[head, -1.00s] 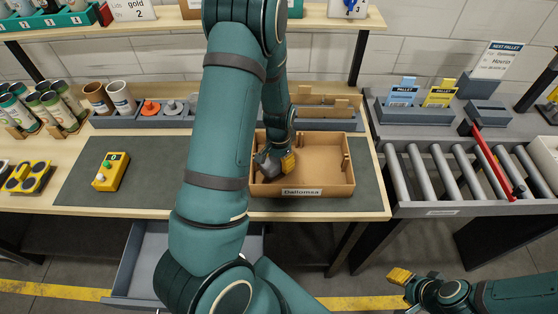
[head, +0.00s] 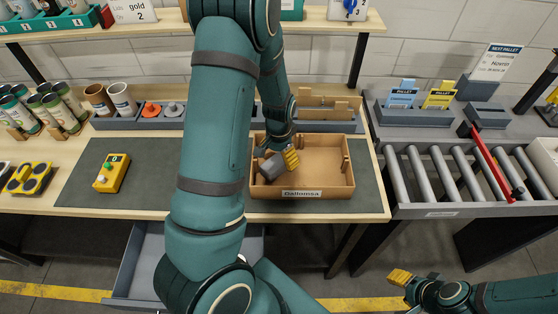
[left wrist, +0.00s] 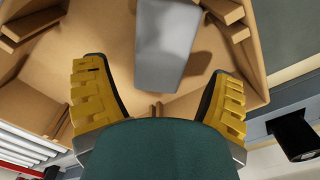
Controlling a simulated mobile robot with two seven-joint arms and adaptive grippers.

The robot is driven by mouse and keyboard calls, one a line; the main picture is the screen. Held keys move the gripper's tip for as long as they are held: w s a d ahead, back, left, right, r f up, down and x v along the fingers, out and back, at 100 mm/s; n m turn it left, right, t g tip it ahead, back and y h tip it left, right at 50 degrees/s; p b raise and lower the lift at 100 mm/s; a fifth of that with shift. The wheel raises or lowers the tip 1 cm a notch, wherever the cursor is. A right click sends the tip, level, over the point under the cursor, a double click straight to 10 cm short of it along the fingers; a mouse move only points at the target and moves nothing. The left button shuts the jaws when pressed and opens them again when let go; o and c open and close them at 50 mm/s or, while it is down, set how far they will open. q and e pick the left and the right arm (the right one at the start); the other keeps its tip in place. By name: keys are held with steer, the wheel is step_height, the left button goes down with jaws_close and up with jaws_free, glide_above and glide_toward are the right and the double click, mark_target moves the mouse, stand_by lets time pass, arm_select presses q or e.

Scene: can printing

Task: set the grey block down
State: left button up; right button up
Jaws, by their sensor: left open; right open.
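The grey block (head: 272,170) is in the left part of the brown box labelled "Dallomsa" (head: 325,172). In the left wrist view the block (left wrist: 167,45) lies ahead of the fingertips, with box floor visible around it. My left gripper (head: 281,158) is over the box, just behind and beside the block, partly hidden by its own arm. My right gripper (head: 408,280) is open and empty at the lower right, off the table.
The box stands on a dark mat (head: 145,182) on the wooden table. A yellow button box (head: 111,174) is left of it. A grey parts rack (head: 160,122) runs behind. A roller conveyor (head: 450,178) with a red bar (head: 492,165) is at the right. An open drawer (head: 150,265) is below.

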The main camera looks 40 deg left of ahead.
mark_target(279, 159)
arm_select(q)
step_height(279, 159, up, 9)
steer(key=shift+f+p, duration=0.15)
steer(key=shift+p, duration=0.3)
steer(key=shift+s, duration=0.1)
